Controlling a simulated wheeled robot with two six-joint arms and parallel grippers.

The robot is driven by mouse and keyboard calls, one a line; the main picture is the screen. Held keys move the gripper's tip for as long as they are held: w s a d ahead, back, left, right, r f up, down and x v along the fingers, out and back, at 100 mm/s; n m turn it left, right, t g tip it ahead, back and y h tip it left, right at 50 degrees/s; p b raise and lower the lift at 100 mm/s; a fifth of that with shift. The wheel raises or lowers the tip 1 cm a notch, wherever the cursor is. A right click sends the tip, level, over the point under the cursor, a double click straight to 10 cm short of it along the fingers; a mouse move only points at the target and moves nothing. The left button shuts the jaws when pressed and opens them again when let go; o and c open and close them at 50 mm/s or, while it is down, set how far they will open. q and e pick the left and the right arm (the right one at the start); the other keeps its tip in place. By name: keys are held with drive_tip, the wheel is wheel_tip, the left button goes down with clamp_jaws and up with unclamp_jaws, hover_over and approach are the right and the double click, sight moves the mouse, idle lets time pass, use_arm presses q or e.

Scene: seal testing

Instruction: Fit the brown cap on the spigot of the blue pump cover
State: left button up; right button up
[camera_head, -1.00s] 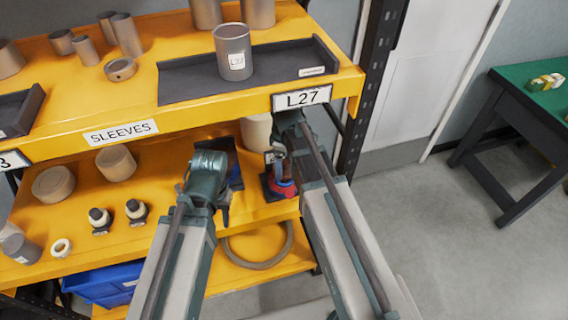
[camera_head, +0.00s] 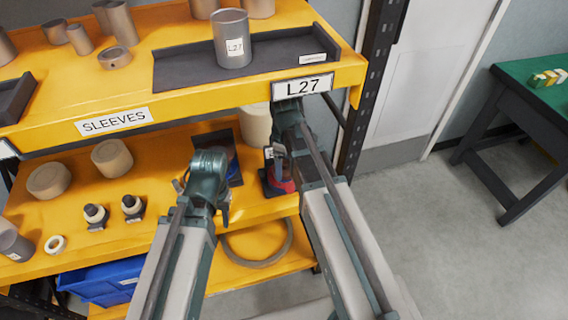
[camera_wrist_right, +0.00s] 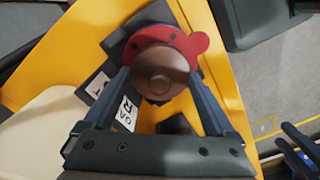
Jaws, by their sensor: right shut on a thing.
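A round brown cap (camera_wrist_right: 160,72) shows between the fingers of my right gripper (camera_wrist_right: 157,84), which is shut on it. Directly behind the cap in the wrist view is a red part (camera_wrist_right: 196,44) with a lobed edge; whether they touch I cannot tell. In the head view my right gripper (camera_head: 273,158) is at the lower shelf, over the red part (camera_head: 284,186). A blue piece (camera_head: 232,160), perhaps the pump cover, is partly hidden behind my left gripper (camera_head: 222,205). The left fingers are too small and obscured to read. No spigot is clearly visible.
The upper yellow shelf (camera_head: 190,108) overhangs the work area, with a grey L27 sleeve (camera_head: 233,40) on a dark tray (camera_head: 180,73). A beige cylinder (camera_head: 256,125) stands behind my right gripper. A black rack post (camera_head: 372,75) stands to the right.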

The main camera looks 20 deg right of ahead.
drive_tip(key=shift+f+b, duration=0.75)
drive_tip(key=shift+f, duration=0.05)
idle(0.5)
drive_tip(key=o, duration=1.1)
drive_tip(key=shift+o, duration=0.2)
wheel_tip(320, 180, up, 9)
drive_tip(key=p, duration=0.9)
drive_tip(key=shift+r, duration=0.15)
drive_tip(key=shift+s+f, duration=0.15)
drive_tip(key=shift+f, duration=0.05)
